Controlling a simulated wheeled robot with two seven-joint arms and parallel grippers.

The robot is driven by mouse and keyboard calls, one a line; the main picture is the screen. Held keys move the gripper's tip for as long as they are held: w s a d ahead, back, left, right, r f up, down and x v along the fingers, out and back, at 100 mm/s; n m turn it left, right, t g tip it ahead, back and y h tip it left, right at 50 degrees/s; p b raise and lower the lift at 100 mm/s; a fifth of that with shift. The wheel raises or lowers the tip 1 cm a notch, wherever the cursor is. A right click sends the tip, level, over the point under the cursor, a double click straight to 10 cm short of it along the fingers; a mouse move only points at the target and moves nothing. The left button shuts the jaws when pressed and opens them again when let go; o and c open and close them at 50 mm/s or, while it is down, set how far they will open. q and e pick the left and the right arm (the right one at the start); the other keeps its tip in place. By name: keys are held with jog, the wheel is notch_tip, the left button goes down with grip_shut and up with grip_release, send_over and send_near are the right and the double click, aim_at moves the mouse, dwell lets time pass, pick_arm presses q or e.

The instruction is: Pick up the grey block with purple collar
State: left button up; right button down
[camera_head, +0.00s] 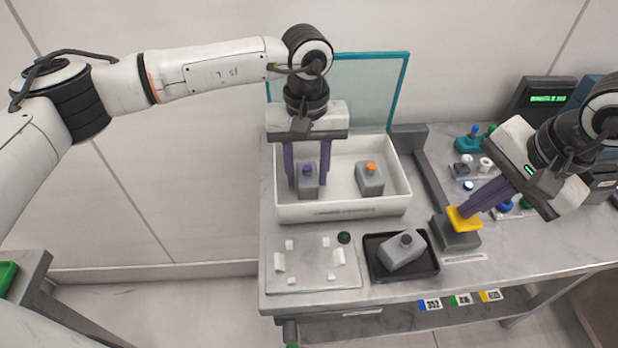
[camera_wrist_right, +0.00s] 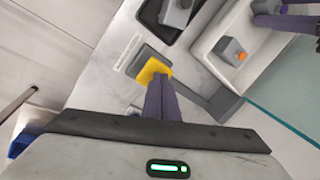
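The grey block with the purple collar (camera_head: 308,184) stands upright in the left part of the white bin (camera_head: 345,209). My left gripper (camera_head: 306,181) points down into the bin, one purple finger on each side of this block. The fingers are apart, and small gaps seem to show; I cannot tell whether either touches. My right gripper (camera_head: 468,212) has its fingers together, with the tips at a yellow pad (camera_head: 461,222) on a dark grey base. In the right wrist view, the closed fingers (camera_wrist_right: 160,84) meet the yellow pad (camera_wrist_right: 151,70), which is wider than they are.
A grey block with an orange collar (camera_head: 370,180) stands right of it in the bin. A black tray (camera_head: 380,274) holds a tilted grey block with a dark top (camera_head: 402,251). A marble plate with white pegs (camera_head: 300,278) lies front left. A teal-edged clear panel (camera_head: 375,95) rises behind the bin.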

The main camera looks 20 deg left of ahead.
aim_at(307, 170)
pick_arm(q)
jog(key=c, duration=0.7)
pick_arm(e)
jog(key=shift+f, duration=0.1)
pick_arm(q)
jog(key=shift+r, duration=0.15)
notch_tip(307, 170, up, 10)
jog(key=shift+f, duration=0.1)
jog(key=s+d, duration=0.1)
jog(key=s, duration=0.3)
jog(key=s+d+r, duration=0.1)
jog(key=s, duration=0.3)
jog(key=s+d+r, duration=0.1)
jog(key=s, duration=0.3)
jog(key=shift+s+d+r, duration=0.15)
jog(key=shift+s+d, duration=0.05)
jog(key=shift+s, duration=0.05)
